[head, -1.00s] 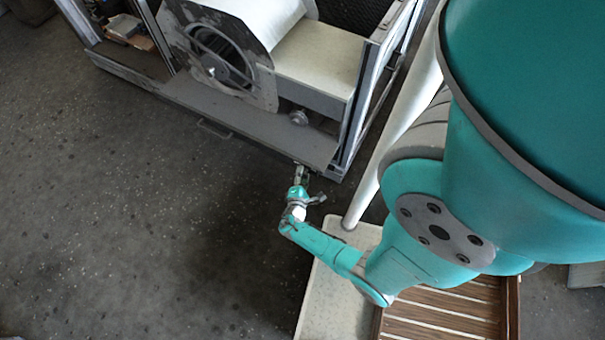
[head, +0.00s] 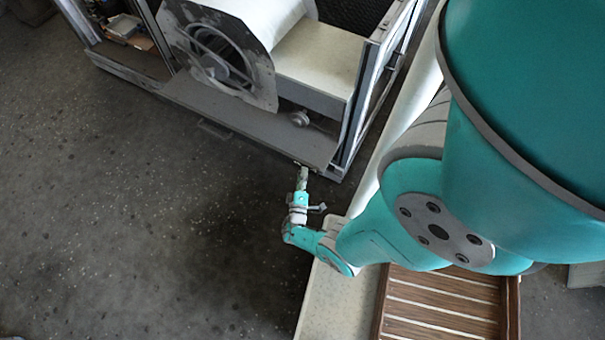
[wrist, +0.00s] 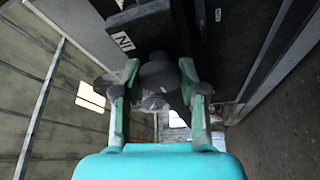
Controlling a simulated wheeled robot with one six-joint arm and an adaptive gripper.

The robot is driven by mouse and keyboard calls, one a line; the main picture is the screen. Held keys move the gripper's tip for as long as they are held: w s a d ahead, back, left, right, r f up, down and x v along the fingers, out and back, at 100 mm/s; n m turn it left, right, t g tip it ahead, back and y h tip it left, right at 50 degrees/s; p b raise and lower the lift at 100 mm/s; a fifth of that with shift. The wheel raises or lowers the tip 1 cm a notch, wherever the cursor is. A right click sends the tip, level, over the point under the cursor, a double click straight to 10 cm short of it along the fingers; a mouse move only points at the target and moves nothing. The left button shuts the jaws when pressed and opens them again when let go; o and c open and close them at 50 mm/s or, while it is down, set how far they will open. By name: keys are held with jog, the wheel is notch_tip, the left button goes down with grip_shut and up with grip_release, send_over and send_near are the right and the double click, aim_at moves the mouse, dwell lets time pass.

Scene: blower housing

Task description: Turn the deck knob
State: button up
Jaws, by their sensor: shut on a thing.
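My gripper (head: 303,174) is at the front edge of the blower housing (head: 245,122), near its right corner. In the wrist view, the two fingers of my gripper (wrist: 158,92) are closed in on both sides of a dark grey knob (wrist: 158,72), which I take to be the deck knob. The knob is hidden by the gripper in the head view. Its turn angle cannot be told. A label with dark letters (wrist: 123,41) sits on a dark panel just beyond it.
A round blower (head: 215,52) and a small grey round fitting (head: 299,118) are inside the housing. A pale platform edge (head: 330,300) and a slatted wooden tray (head: 440,305) lie at the lower right. The floor at left (head: 110,220) is clear.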

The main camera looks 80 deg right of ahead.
jog(key=shift+s+m, duration=0.1)
jog(key=shift+m, duration=0.5)
jog(key=o, duration=1.1)
jog(key=shift+o, duration=0.2)
jog(key=shift+a, duration=0.1)
jog(key=a+f, duration=0.1)
jog(key=a, duration=0.6)
jog(key=shift+s, duration=0.45)
jog(key=shift+a+f, duration=0.1)
